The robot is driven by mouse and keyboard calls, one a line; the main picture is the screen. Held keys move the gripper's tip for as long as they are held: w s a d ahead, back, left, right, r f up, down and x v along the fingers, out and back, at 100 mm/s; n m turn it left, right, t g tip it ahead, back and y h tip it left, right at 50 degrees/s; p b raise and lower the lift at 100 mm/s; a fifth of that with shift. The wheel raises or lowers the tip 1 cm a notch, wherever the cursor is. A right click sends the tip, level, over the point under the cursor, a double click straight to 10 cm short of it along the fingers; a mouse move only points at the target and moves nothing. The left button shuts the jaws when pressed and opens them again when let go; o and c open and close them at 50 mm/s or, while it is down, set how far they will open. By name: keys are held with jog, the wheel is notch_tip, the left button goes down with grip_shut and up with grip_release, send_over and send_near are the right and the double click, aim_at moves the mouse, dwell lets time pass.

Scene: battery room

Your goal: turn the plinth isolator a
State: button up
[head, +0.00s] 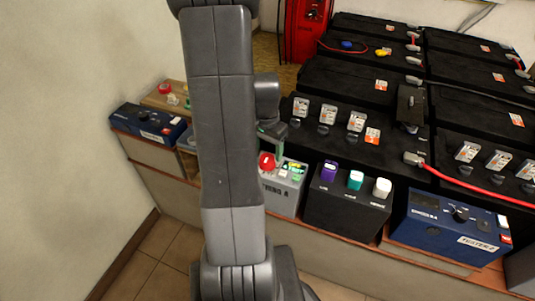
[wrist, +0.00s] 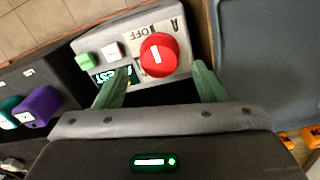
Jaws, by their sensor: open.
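The plinth isolator is a grey box (head: 285,194) with lettering ending in A on its front and a red knob (head: 266,160) on top, partly hidden behind my arm. In the wrist view the round red knob (wrist: 158,55) has a white bar mark, with OFF printed beside it on the grey top (wrist: 190,30). A green button (wrist: 84,60), a white button (wrist: 111,50) and a green-lit display (wrist: 110,75) are also on that top. My gripper (wrist: 162,85) is open and empty. Its green fingertips are spread at either side, just below the knob in the picture. I cannot tell their height above it.
A black box (head: 345,215) with purple, teal and white caps stands right beside the isolator. A blue tester (head: 450,226) is farther right. Black batteries (head: 350,85) fill the back. Another blue box (head: 148,125) and another red knob (head: 165,88) are at left.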

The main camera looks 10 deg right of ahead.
aim_at(268, 157)
notch_tip(268, 157, up, 10)
jog(key=p, duration=0.1)
jog(key=shift+w+a, duration=0.1)
jog(key=f+b, duration=0.2)
jog(key=f, duration=1.2)
jog(key=shift+s, duration=0.2)
jog(key=shift+r, duration=0.1)
